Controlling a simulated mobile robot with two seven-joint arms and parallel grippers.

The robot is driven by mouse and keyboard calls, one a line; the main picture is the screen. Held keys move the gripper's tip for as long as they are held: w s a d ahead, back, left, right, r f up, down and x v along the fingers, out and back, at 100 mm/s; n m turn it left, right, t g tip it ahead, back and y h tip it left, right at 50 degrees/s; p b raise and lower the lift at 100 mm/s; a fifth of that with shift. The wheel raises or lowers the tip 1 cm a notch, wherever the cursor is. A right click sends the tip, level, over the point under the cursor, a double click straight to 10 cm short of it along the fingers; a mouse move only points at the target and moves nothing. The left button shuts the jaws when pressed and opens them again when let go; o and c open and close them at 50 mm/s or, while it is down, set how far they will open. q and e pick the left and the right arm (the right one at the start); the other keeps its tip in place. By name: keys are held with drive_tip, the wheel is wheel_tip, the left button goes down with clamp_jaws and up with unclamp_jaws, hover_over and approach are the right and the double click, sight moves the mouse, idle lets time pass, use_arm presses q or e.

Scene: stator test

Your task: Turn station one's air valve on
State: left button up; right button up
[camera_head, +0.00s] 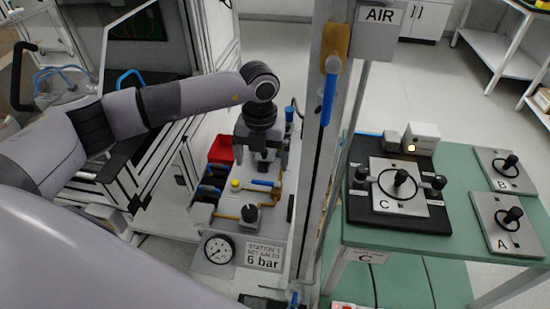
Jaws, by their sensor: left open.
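On the station panel (285,215), a small valve with a blue lever (264,183) sits on brass fittings. The lever lies roughly sideways in the picture. Below it are a black knob (249,213), a pressure gauge (219,249) and a sign (263,256) reading "STATION 1 SET AIR TO 6 bar". My left gripper (259,162) is open, pointing down, just above and behind the blue lever in the picture. It looks empty; whether it touches anything I cannot tell. My right gripper is out of view.
An upright post (322,150) stands right of the panel, with another blue lever (328,95) hanging down near an "AIR" sign (380,16). A green table (459,220) with fixtures A, B and C is at right. A red bin (221,150) stands left of the gripper.

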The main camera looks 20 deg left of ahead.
sight(265, 182)
use_arm(q)
drive_tip(key=shift+w, duration=0.3)
drive_tip(key=shift+f, duration=0.15)
wheel_tip(265, 182, down, 7)
drive_tip(key=shift+s+r, duration=0.1)
drive_tip(key=shift+r, duration=0.05)
drive_tip(key=c, duration=1.1)
